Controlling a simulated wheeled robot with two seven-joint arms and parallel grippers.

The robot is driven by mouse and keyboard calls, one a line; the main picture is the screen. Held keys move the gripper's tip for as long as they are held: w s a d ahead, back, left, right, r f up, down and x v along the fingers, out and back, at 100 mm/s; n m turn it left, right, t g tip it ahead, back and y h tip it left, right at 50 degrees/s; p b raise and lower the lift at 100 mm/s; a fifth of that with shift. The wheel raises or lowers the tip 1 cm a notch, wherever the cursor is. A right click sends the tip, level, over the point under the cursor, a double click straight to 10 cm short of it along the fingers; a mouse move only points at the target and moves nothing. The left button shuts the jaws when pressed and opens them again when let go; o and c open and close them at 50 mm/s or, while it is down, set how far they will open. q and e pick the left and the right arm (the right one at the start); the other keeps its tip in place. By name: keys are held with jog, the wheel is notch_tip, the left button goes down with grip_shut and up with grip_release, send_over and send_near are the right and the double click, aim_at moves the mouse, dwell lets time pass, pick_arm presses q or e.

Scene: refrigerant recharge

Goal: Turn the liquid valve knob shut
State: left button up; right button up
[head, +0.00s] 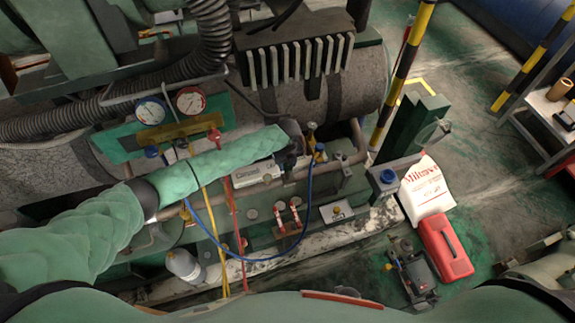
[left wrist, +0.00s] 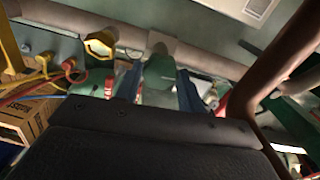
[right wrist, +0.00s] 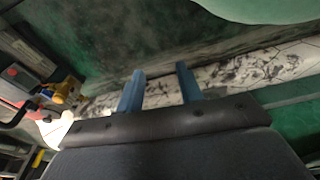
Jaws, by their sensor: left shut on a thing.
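My left gripper (left wrist: 160,88) is shut on a green valve knob (left wrist: 159,72), which shows between its two blue fingers in the left wrist view. In the head view, my left arm reaches in from the left to the pipework, and the dark end of the left gripper (head: 301,150) hides most of the knob. A pipe (left wrist: 205,62) runs behind the knob. My right gripper (right wrist: 160,90) is in the right wrist view with its two blue fingers apart and nothing between them. It does not show clearly in the head view.
Two pressure gauges (head: 190,100) sit on a manifold, with blue (head: 310,190), yellow and red hoses near my left arm. A yellow valve part (left wrist: 100,45) is left of the knob. A white bag (head: 427,188) and red case (head: 445,246) stand on the floor at the right.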

aim_at(287, 166)
pick_arm(q)
jog(key=shift+m, duration=0.5)
pick_arm(e)
jog(key=shift+w+a+r, duration=0.25)
jog(key=shift+r, duration=0.3)
pick_arm(q)
jog(key=shift+w, duration=0.1)
jog(key=o, duration=1)
jog(key=shift+r+b, duration=0.25)
jog(key=shift+b, duration=0.1)
notch_tip(287, 166, up, 7)
jog(key=shift+f+b, duration=0.2)
jog(key=shift+b, duration=0.85)
jog(key=shift+r, duration=0.4)
pick_arm(e)
jog(key=shift+g, duration=0.3)
jog(key=r, duration=0.1)
jog(key=w+a+r, duration=0.1)
jog(key=r, duration=0.3)
jog(key=shift+w+a+r, duration=0.2)
jog(key=shift+w+a, duration=0.1)
jog(key=shift+a, duration=0.1)
pick_arm(q)
jog(key=shift+a, duration=0.1)
